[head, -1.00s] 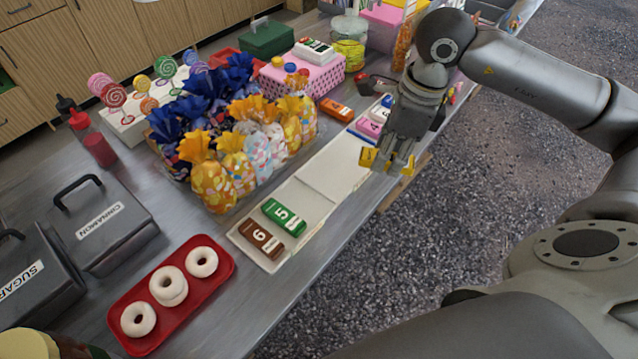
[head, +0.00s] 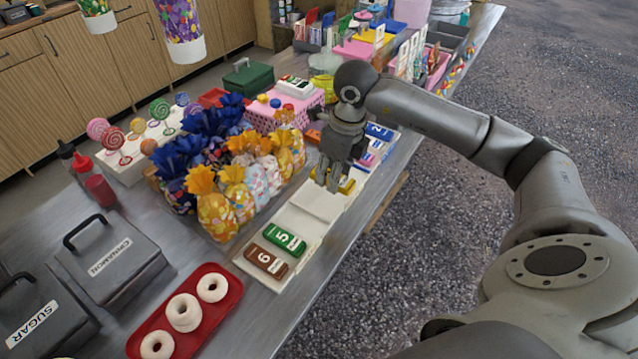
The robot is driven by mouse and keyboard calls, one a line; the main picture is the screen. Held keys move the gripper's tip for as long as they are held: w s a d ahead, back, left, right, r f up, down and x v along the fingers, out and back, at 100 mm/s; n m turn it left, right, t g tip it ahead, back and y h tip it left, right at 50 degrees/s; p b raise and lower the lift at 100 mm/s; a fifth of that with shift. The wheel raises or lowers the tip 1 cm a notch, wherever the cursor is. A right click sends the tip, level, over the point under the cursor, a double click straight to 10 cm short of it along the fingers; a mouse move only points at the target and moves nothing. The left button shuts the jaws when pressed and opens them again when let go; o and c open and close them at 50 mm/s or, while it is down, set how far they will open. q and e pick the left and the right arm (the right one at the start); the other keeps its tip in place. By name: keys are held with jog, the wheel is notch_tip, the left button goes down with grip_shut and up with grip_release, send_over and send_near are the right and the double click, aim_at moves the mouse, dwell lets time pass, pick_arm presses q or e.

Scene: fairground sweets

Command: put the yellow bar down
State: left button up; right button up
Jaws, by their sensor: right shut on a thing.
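My right gripper (head: 335,182) is shut on the yellow bar (head: 348,186). It holds the bar low over the long white board (head: 298,222), beyond a bare pale section. The fingers partly hide the bar, and I cannot tell whether it touches the board. The brown bar marked 6 (head: 266,261) and the green bar marked 5 (head: 285,239) lie at the board's near end. The blue bar marked 2 (head: 379,132) and a pink bar (head: 366,159) lie at its far end. My left gripper is not in view.
Wrapped sweet bags (head: 217,215) stand close to the left of the board. A red tray (head: 233,292) of doughnuts is at the near left, beside a grey cinnamon box (head: 140,262). The counter's right edge runs close along the board.

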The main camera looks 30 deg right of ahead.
jog(key=w+f, duration=0.2)
jog(key=f, duration=0.1)
jog(key=w+a+f+p, duration=0.1)
jog(key=w+f, duration=0.1)
jog(key=shift+f, duration=0.1)
notch_tip(320, 180, down, 3)
jog(key=shift+w+p, duration=0.1)
jog(key=shift+p, duration=0.7)
jog(key=shift+f, duration=0.2)
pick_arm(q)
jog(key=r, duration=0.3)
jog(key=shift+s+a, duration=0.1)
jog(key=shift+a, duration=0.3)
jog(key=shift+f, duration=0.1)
pick_arm(e)
jog(key=shift+f, duration=0.1)
pick_arm(q)
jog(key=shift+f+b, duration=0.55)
jog(key=shift+b, duration=0.15)
pick_arm(e)
jog(key=shift+f, duration=0.55)
jog(key=o, duration=1)
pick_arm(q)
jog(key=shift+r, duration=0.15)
pick_arm(e)
jog(key=shift+r, duration=0.15)
